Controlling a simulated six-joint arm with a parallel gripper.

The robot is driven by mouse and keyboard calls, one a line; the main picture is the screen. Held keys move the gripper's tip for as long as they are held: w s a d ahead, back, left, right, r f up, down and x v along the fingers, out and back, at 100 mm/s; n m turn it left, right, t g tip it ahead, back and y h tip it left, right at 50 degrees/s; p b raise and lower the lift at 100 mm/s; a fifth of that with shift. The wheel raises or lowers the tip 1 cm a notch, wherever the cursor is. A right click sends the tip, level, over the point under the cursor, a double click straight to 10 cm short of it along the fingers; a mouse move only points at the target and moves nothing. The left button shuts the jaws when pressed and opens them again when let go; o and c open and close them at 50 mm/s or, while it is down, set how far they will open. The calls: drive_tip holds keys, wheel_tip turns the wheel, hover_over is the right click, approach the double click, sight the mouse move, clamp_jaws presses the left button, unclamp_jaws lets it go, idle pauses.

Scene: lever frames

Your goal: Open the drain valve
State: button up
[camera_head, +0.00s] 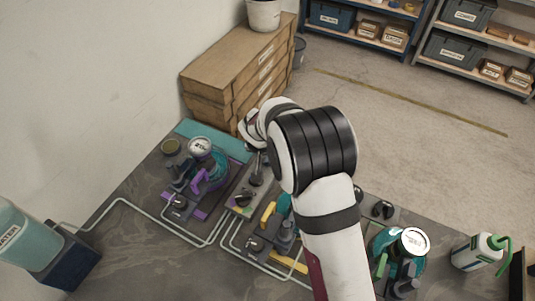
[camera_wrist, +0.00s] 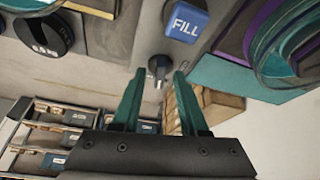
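My gripper (camera_wrist: 154,88) has two teal fingers, spread apart with a gap between them. A small dark knob on a metal stem (camera_wrist: 160,68) shows between and just beyond the fingertips; I cannot tell whether they touch it. A blue block labelled FILL (camera_wrist: 185,20) is beyond it on the same grey panel. In the head view my gripper (camera_head: 257,158) is over the narrow middle panel (camera_head: 245,192), partly hidden by my arm. I see no label reading drain.
A station with purple parts (camera_head: 207,178) stands left of the gripper, one with yellow parts (camera_head: 268,215) in front, and one with green parts (camera_head: 388,264) at right. Pipes (camera_head: 130,203) run along the bench. A wooden drawer cabinet (camera_head: 235,80) stands behind.

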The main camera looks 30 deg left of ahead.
drive_tip(key=v, duration=1.6)
drive_tip(key=shift+d+f, duration=0.1)
drive_tip(key=s+d+r+m+g, duration=0.1)
drive_tip(key=s+d+m, duration=0.1)
drive_tip(key=d, duration=0.5)
drive_tip(key=s+d+r+m+g+h, duration=0.1)
drive_tip(key=s+d+r, duration=0.15)
drive_tip(key=d, duration=0.55)
drive_tip(key=s+d+r+m, duration=0.1)
drive_tip(key=s+d+m, duration=0.15)
drive_tip(key=d, duration=0.45)
drive_tip(key=s+d+f+m+g+y, duration=0.1)
drive_tip(key=s+d, duration=0.2)
drive_tip(key=s, duration=0.4)
drive_tip(key=s+d+f+m+g, duration=0.1)
drive_tip(key=s+d+m, duration=0.1)
drive_tip(key=s, duration=0.5)
drive_tip(key=shift+s+d+y, duration=0.4)
drive_tip(key=shift+d, duration=0.25)
